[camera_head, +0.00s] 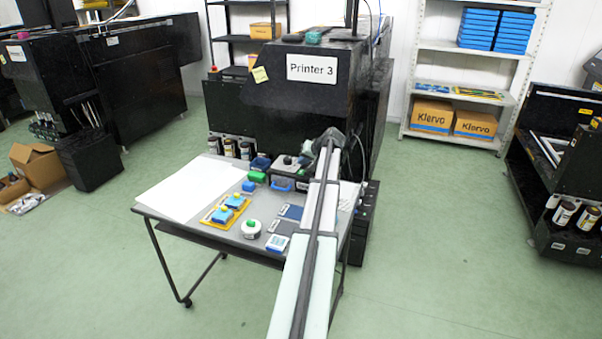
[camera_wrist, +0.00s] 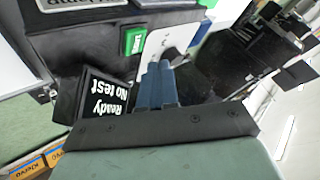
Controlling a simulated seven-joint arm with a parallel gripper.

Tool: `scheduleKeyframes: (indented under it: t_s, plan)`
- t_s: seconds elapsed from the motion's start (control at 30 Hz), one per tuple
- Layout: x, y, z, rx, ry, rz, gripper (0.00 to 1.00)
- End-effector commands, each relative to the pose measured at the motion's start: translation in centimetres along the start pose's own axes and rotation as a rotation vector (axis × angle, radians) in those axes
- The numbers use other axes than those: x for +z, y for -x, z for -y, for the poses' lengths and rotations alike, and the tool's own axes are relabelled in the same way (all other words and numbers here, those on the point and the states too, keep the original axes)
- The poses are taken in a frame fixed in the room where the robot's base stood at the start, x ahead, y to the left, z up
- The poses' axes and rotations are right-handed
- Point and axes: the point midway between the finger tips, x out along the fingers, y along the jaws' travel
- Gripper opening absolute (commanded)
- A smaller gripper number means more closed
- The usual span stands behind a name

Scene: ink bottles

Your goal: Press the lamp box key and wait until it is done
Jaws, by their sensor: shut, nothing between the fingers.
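In the wrist view, a small black screen (camera_wrist: 103,96) reads "Ready" and "No test" in white. Near it is a green key-like block (camera_wrist: 134,40) with a small marking. A light label (camera_wrist: 75,3) at the top left edge is upside down and cut off, so I cannot tell for sure that it names the lamp box. My gripper (camera_wrist: 159,66) is shut and empty, its blue fingers just below and right of the green block; I cannot tell if they touch anything. In the head view my arm hides the gripper's fingertips.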

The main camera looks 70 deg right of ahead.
Motion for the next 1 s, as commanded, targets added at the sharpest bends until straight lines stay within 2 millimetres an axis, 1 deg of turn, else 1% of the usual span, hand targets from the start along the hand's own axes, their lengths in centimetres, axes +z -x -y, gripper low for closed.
scheduleKeyframes:
  t_s: [0.1, 0.27, 1.0]
  plan:
    - [0.47, -0.63, -0.45, 0.000, -0.001, 0.000, 0.00]
    - [0.73, -0.99, -0.71, 0.000, -0.001, 0.000, 0.00]
    - [0.76, -1.05, -0.75, -0.001, -0.001, 0.000, 0.00]
